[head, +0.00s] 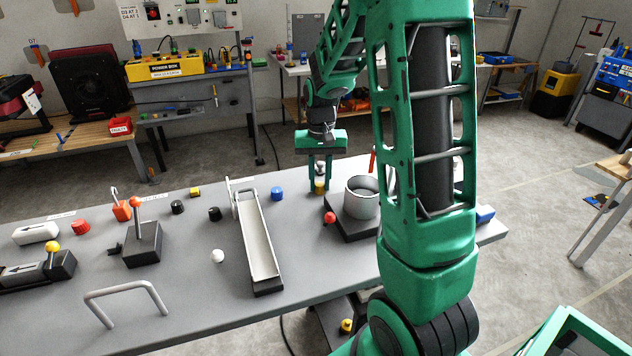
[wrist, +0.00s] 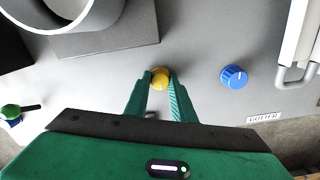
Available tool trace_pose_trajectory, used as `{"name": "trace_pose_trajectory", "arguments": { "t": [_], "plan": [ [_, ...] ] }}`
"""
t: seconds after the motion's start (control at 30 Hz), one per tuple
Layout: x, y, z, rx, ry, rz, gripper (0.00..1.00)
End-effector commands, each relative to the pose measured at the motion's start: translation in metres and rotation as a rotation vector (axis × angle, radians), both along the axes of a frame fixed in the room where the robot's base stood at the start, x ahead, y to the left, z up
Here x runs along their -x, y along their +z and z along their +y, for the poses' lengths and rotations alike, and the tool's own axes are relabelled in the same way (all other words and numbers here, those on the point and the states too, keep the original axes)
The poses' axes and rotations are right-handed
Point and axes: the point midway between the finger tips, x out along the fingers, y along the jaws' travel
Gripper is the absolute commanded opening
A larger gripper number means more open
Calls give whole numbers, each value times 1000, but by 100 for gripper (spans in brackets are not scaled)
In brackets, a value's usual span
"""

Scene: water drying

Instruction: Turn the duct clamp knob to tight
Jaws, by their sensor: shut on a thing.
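A round yellow knob (wrist: 160,77) stands on the grey bench top, and it also shows in the head view (head: 319,186). My gripper (wrist: 161,80) points down at it and is shut on it, one green finger on each side. A pale pointer line shows on the knob's top. No label that names this knob or marks tight is readable. A grey open cylinder (head: 361,197) stands on a dark base (head: 345,229) to the right in the head view. A red knob (head: 329,218) sits by that base.
A blue knob (wrist: 233,77) stands close by on the bench, near a label reading GUTTER (wrist: 264,118). A long pale trough (head: 260,240) lies to the left in the head view. A lever box (head: 143,245) and a bar handle (head: 125,292) stand farther left.

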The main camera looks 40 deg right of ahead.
Motion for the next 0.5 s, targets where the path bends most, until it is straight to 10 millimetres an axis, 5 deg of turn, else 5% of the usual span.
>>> {"name": "trace_pose_trajectory", "arguments": {
  "t": [0.3, 0.33, 0.37, 0.5],
  "plan": [
    [-2, 1, 2, -2, 36, -2, 0],
    [-2, 1, 2, -2, 36, -4, 30],
    [-2, 1, 2, -2, 36, -4, 37],
    [-1, 1, 2, -2, 34, -2, 41]
  ]
}}
